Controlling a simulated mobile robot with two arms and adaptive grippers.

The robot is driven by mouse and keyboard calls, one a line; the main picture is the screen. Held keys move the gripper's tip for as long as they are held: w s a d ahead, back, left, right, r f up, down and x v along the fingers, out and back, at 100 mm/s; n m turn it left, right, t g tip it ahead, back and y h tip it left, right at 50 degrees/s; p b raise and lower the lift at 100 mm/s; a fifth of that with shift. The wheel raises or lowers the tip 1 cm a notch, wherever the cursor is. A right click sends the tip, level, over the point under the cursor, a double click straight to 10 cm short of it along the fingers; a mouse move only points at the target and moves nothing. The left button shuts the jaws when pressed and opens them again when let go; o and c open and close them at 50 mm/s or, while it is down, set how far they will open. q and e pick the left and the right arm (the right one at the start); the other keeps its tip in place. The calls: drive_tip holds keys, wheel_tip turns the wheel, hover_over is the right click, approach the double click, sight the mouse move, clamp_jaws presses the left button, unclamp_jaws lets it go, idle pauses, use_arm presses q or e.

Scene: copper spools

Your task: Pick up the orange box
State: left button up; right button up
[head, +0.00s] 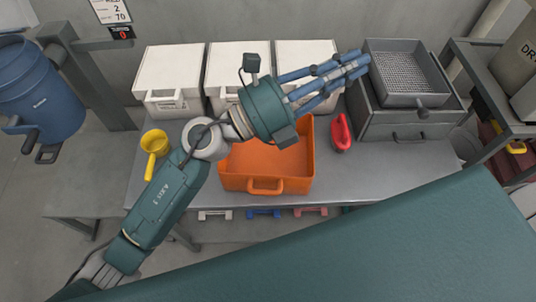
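The orange box (266,185) is an open-topped bin with a front handle, standing on the grey table near its front edge. Its inside looks empty where I can see it. My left gripper (361,63) reaches across above the box's back part and hides some of its rear rim. Its blue fingers are extended and spread, pointing right and back toward the grey sieve tray, with nothing between them. It is not touching the box. My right gripper is not in view.
White lidded boxes (169,75) line the back of the table (345,175). A grey sieve tray (402,74) sits on a grey case (398,124). A blue barrel (38,92) is at far left.

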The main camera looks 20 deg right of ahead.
use_arm(q)
drive_tip(key=s+d+f+m+g+y, duration=0.3)
drive_tip(key=s+f+m+g+y, duration=0.15)
drive_tip(key=s+f+m, duration=0.2)
drive_tip(key=m+t+y, duration=0.3)
drive_tip(key=m+y, duration=0.6)
drive_tip(key=y, duration=0.6)
approach(268, 183)
drive_tip(key=shift+n+y, duration=0.25)
drive_tip(key=shift+w+d+f+b, duration=0.1)
drive_tip(key=shift+d+f+b, duration=0.35)
drive_tip(key=shift+f, duration=1.45)
drive_tip(key=shift+d+f+b, duration=0.25)
drive_tip(key=shift+f+b, duration=0.45)
drive_tip(key=shift+f, duration=1.2)
drive_tip(key=shift+d+f+b, duration=0.35)
drive_tip(key=shift+f+b, duration=0.2)
drive_tip(key=shift+f, duration=1.35)
clamp_jaws()
drive_tip(key=shift+r, duration=0.1)
